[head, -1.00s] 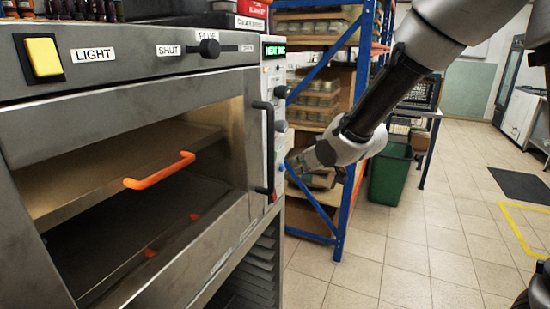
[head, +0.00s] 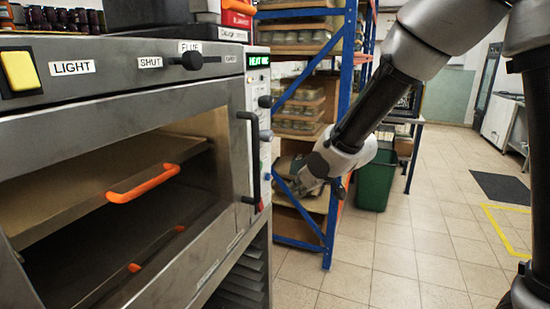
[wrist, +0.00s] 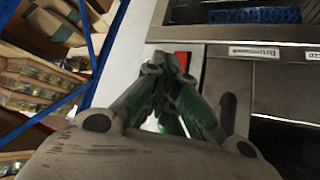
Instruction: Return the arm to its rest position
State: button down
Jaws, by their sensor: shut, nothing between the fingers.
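My gripper (head: 300,180) hangs at the end of my arm in the head view, just right of the oven's control panel and in front of the blue-framed shelf. In the wrist view my gripper (wrist: 168,62) has its green-padded fingers closed together at the tips, with nothing between them. The oven (head: 230,120) is close by in the head view; whether the fingers touch its side cannot be told.
The oven has a dark vertical handle (head: 251,160) and an orange-handled tray (head: 143,184) inside. A blue rack (head: 340,110) with jars stands behind my gripper. A green bin (head: 376,182) is right of it.

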jog(key=s+d+m+g+h, duration=0.2)
jog(key=s+d+g+h, duration=0.2)
jog(key=s+d, duration=0.9)
jog(key=s+d+r+m, duration=0.2)
jog(key=s+d+r, duration=0.2)
jog(key=d, duration=0.2)
jog(key=s+d+r+m+t+h, duration=0.1)
jog(key=s+d+r+m, duration=0.1)
jog(key=s+d+r, duration=0.2)
jog(key=s+d+r+m, duration=0.2)
jog(key=s+d, duration=0.4)
jog(key=d, duration=0.4)
jog(key=shift+v, duration=0.9)
